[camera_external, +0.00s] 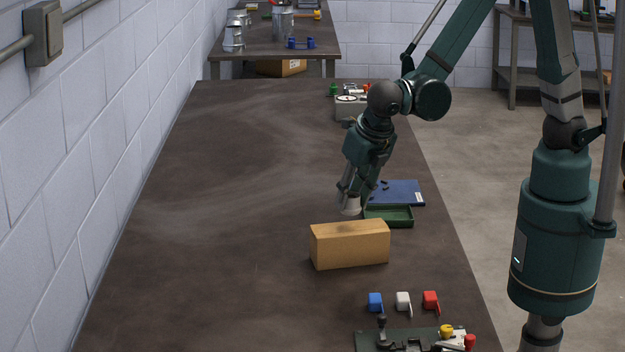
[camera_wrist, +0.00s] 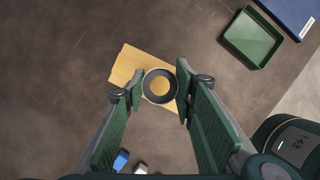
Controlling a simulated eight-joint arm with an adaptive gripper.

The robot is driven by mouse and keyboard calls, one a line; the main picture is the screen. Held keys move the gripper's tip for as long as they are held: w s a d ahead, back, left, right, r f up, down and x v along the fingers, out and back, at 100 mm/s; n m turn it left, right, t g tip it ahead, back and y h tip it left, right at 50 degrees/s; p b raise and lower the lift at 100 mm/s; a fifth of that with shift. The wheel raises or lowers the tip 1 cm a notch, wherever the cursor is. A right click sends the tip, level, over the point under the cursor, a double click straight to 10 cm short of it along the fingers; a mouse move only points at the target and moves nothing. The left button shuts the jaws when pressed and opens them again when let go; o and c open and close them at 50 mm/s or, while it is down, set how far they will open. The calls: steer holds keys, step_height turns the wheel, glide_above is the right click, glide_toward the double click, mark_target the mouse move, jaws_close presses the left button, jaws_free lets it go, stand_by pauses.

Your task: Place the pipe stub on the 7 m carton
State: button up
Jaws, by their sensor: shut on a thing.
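The pipe stub (camera_external: 350,206) is a short pale grey ring-like piece held between the fingers of my gripper (camera_external: 354,190). In the wrist view the pipe stub (camera_wrist: 147,86) is seen end-on, with the tan carton showing through its bore. My gripper (camera_wrist: 158,88) is shut on it, one finger on each side. The carton (camera_external: 350,245) is a tan box on the bench, and it also shows below the stub in the wrist view (camera_wrist: 124,68). In the external view the stub is above and just behind the carton, apart from it. Any marking on the carton is unreadable.
A green tray (camera_external: 390,222) and a blue folder-like item (camera_external: 402,192) lie behind and right of the carton. Blue (camera_external: 375,301), white (camera_external: 403,301) and red (camera_external: 430,300) pieces lie in front, near a dark fixture (camera_external: 400,340). The bench's left side is clear.

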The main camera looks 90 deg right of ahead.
steer(key=shift+f, duration=0.1)
steer(key=shift+f, duration=1.95)
steer(key=shift+f+b, duration=0.2)
steer(key=shift+b, duration=0.15)
steer(key=o, duration=0.9)
steer(key=shift+r, duration=0.25)
steer(key=shift+p+v, duration=0.65)
steer(key=shift+v, duration=5.3)
